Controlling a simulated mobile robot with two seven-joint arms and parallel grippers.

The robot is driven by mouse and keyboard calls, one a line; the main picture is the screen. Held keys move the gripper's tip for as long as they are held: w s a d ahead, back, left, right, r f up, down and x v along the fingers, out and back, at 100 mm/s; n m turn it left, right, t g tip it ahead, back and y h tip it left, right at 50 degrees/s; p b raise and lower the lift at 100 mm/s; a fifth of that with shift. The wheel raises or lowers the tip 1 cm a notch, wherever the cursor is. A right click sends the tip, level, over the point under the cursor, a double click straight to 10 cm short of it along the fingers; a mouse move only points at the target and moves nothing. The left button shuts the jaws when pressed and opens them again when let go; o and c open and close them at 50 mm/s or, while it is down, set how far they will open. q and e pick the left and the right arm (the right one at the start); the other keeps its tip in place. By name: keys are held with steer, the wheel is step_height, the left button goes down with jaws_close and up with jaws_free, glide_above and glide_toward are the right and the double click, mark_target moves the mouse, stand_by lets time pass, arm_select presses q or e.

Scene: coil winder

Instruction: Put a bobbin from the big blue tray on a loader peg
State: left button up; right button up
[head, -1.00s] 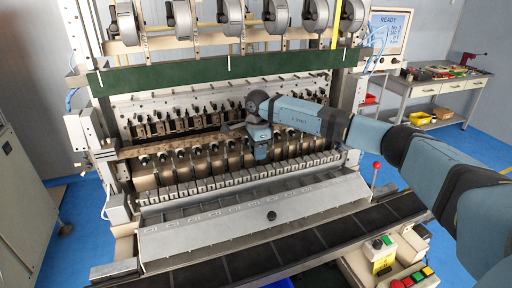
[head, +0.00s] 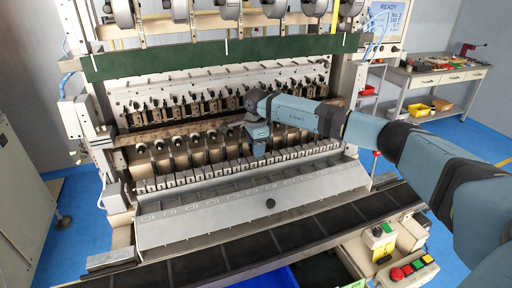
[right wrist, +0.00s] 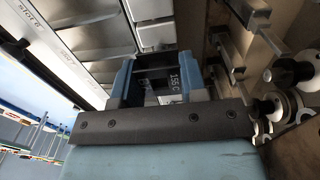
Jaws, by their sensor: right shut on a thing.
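My right gripper (head: 259,150) points down in front of the machine's working rows, just over the row of grey blocks. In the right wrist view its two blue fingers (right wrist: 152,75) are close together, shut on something. A row of round, pale-ended parts (head: 158,145) runs along the machine; black-and-white ones (right wrist: 290,73) show at the right of the wrist view. I cannot tell whether these are the loader pegs. The big blue tray (head: 268,279) seems to show only partly at the bottom edge. My left gripper is out of view.
A row of grey blocks (head: 190,178) and a sloping metal cover (head: 215,213) with a black knob (head: 270,203) lie in front. A dark belt-like ledge (head: 205,262) runs before it. A green beam (head: 210,58) crosses above. A button box (head: 407,270) stands front right.

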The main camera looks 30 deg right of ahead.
steer(key=shift+f, duration=0.15)
steer(key=shift+f, duration=0.35)
steer(key=shift+f+b, duration=0.5)
steer(key=shift+b, duration=0.05)
steer(key=shift+f, duration=0.15)
steer(key=o, duration=1)
step_height(320, 180, up, 8)
steer(key=shift+f+b, duration=0.15)
steer(key=shift+b, duration=0.45)
